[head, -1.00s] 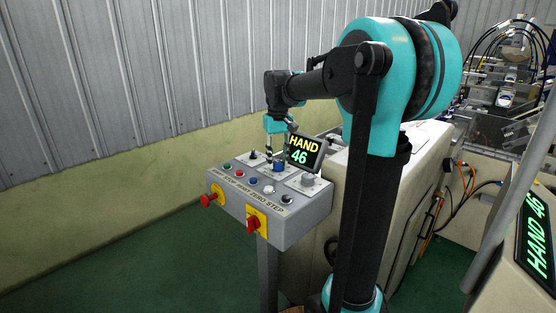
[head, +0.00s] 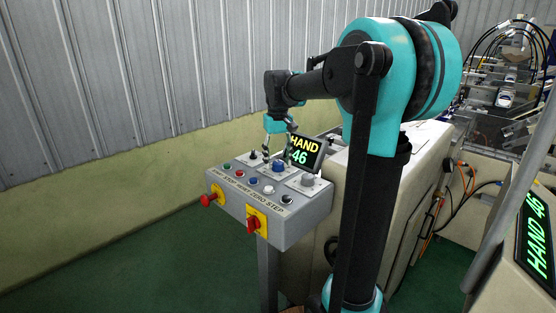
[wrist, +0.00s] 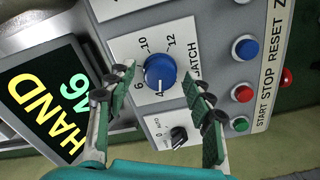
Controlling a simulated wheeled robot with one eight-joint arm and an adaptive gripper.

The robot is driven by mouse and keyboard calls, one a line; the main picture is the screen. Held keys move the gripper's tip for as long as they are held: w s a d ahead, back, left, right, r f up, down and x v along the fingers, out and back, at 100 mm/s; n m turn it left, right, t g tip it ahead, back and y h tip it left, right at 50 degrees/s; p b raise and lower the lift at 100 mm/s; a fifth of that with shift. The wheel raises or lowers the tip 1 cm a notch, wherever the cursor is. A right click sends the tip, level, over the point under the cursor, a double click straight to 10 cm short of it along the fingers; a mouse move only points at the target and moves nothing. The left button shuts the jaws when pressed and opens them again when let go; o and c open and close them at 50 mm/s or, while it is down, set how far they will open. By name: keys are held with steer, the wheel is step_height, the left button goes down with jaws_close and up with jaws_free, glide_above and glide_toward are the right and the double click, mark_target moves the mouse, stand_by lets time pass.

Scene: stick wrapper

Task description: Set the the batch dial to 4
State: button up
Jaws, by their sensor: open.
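The batch dial is a blue round knob (wrist: 160,72) on a white plate marked BATCH in the wrist view. Its white mark points down in that picture, toward a label that looks like 4. Labels 6, 10 and 12 also show around it. In the head view the blue knob (head: 278,167) is on top of the grey control box. My gripper (head: 277,157) is open above the dial, fingers pointing down. In the wrist view its fingers stand apart on either side of the knob, with visible gaps; no contact shows.
A smaller black selector (wrist: 179,133) is beside the dial plate. Several coloured push buttons (head: 253,181) line the box, with a red emergency knob (head: 208,200) and red switch (head: 253,223) on its front. A display (head: 305,152) reading HAND 46 stands close behind my gripper.

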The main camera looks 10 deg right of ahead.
mark_target(278, 162)
step_height(278, 162, up, 12)
stand_by(0.5)
